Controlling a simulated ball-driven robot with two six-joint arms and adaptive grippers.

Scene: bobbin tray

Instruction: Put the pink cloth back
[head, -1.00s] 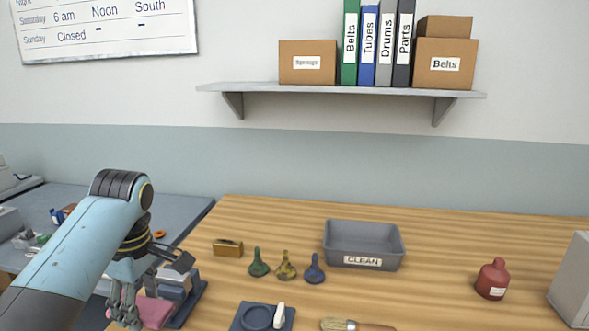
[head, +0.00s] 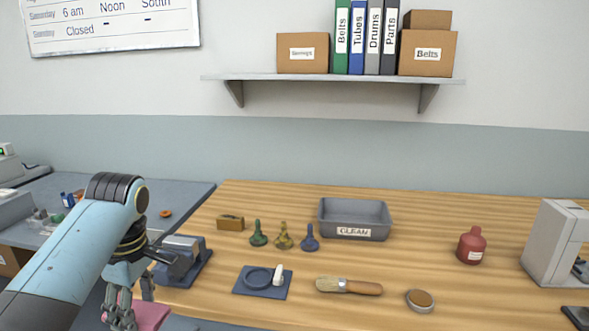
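The pink cloth (head: 152,315) is at the bottom left of the head view, beside the fingers of my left gripper (head: 132,304). The cloth is partly behind the fingers and cut off by the lower frame edge. The gripper points down and appears shut on the cloth, since both keep together while the table shifts; the exact grip is hidden. Both appear just off the table's near-left edge. My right gripper is not in view. The grey bin (head: 378,231) labelled CLEAN stands on the wooden table (head: 420,262).
A dark blue stand with a grey block (head: 180,246) is near the gripper. A blue plate (head: 248,291) bears a ring and white piece. A brush (head: 348,286), round tin (head: 420,300), red bottle (head: 472,246), brass box (head: 231,222) and three knobbed pieces (head: 283,236) are about.

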